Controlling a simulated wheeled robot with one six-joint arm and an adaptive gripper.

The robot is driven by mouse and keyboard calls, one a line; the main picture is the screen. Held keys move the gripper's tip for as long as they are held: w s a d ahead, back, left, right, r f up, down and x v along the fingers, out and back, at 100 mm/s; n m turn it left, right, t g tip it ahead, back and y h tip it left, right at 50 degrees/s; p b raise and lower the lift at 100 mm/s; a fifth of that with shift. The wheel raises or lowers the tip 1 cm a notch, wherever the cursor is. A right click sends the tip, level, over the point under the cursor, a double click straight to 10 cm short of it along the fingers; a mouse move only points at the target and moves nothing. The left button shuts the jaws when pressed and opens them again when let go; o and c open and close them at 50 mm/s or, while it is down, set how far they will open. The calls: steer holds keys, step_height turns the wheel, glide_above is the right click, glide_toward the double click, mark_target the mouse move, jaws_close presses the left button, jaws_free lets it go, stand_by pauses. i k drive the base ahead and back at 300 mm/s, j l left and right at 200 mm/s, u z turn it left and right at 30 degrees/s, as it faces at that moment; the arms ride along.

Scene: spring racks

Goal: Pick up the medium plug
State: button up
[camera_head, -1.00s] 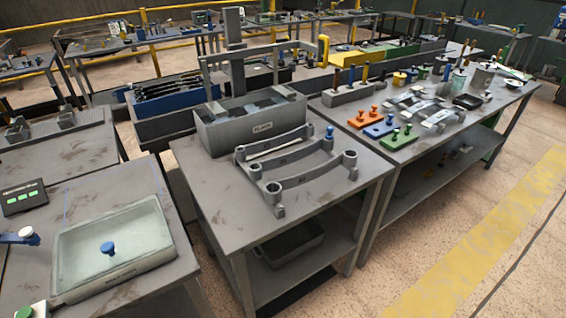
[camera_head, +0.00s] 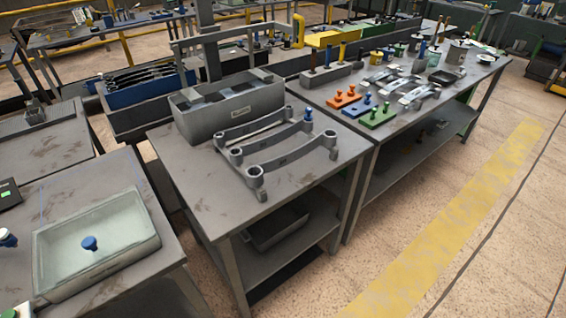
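Several plugs are in view, and I cannot tell which is the medium one. A blue plug (camera_head: 89,243) stands in a shallow, pale, glassy tray (camera_head: 140,247) on the left table. Another blue plug (camera_head: 308,114) sits at the far end of a grey metal rack (camera_head: 284,165) on the middle table. Orange (camera_head: 344,97), blue (camera_head: 359,107) and green (camera_head: 378,117) blocks with small matching plugs lie on the right bench. A white-topped piece (camera_head: 7,238) is cut by the left edge. My gripper is not in view.
A grey open bin (camera_head: 235,112) stands behind the rack on the middle table (camera_head: 185,170). The right bench (camera_head: 420,105) holds more racks and tools. Narrow gaps separate the tables. Open floor with a yellow stripe (camera_head: 450,220) lies at right.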

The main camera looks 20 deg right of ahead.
mark_target(367, 101)
steer(key=i+l+z, duration=0.4)
steer(key=i+l, duration=0.9)
steer(key=i, duration=0.1)
